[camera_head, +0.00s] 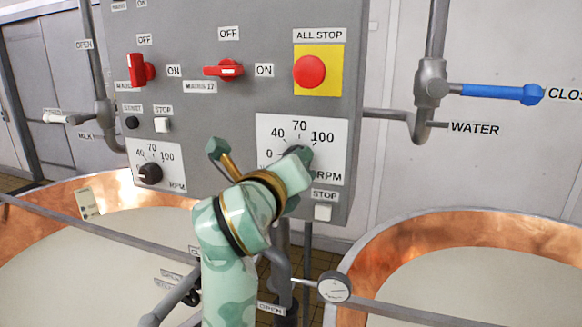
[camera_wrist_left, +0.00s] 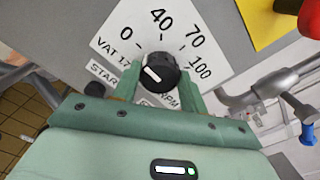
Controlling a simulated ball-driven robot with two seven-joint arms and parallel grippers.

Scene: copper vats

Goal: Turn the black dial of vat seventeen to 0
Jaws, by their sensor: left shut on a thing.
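The black dial of vat seventeen (camera_wrist_left: 168,70) sits on a white scale plate marked 0, 40, 70 and 100, with "VAT 17" printed beside it. In the left wrist view my left gripper (camera_wrist_left: 162,88) has a green finger on each side of the dial and is shut on it. A white mark shows on the left part of the dial; the number it points to is hard to tell. In the head view my left gripper (camera_head: 300,158) covers most of the dial, on the scale plate (camera_head: 332,155) at the panel's lower right. My right gripper is not in view.
The grey panel (camera_head: 200,100) also carries a second black dial (camera_head: 150,173), two red switches and a red all-stop button (camera_head: 309,71). A white stop button (camera_head: 323,212) is just below the plate. Copper vats (camera_head: 400,245) and a rail stand in front. A blue-handled valve (camera_head: 500,93) is at right.

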